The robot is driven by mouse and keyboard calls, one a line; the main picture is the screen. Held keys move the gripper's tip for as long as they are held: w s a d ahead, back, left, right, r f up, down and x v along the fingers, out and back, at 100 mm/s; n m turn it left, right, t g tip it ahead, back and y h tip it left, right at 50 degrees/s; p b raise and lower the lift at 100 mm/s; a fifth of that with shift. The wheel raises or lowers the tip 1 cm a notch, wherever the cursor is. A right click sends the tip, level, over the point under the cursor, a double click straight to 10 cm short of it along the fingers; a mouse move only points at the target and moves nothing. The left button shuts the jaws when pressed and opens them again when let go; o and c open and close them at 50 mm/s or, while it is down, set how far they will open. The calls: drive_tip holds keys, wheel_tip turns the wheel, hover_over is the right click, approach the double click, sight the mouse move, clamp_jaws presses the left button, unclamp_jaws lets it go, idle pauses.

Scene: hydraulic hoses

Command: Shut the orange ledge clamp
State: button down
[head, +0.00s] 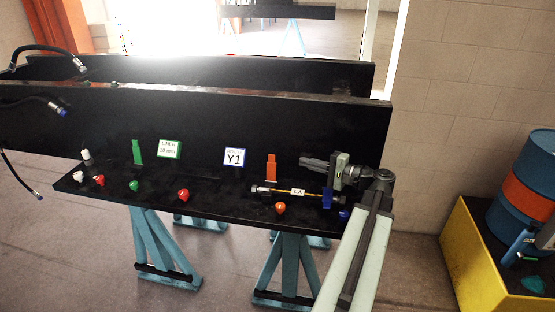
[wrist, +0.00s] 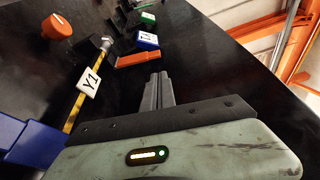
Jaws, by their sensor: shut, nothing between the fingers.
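The orange ledge clamp (head: 271,167) stands with its flap upright near the back board, so it looks open. In the wrist view its orange flap (wrist: 138,58) lies just ahead of the fingertips, slightly left. A yellow and black hose (head: 290,191) with a white tag (wrist: 90,82) reading Y1 lies along the ledge in front of the clamp. My gripper (head: 305,162) is shut and empty. It points left, to the right of the orange flap and above the hose, with a small gap to the flap. Contact with the flap cannot be made out.
A blue clamp (head: 327,199) sits across the hose's right part. An orange knob (head: 281,208) stands on the ledge's front. A blue-edged Y1 sign (head: 234,157), a green upright clamp (head: 137,152) and a red knob (head: 183,195) are further left. The black back board (head: 210,120) rises behind.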

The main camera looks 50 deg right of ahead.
sight(271, 169)
drive_tip(key=x, duration=0.9)
drive_tip(key=shift+w+f, duration=0.25)
drive_tip(key=shift+w, duration=0.15)
drive_tip(key=shift+s+d+b, duration=0.1)
drive_tip(key=shift+d+b, duration=0.15)
drive_tip(key=shift+b, duration=0.05)
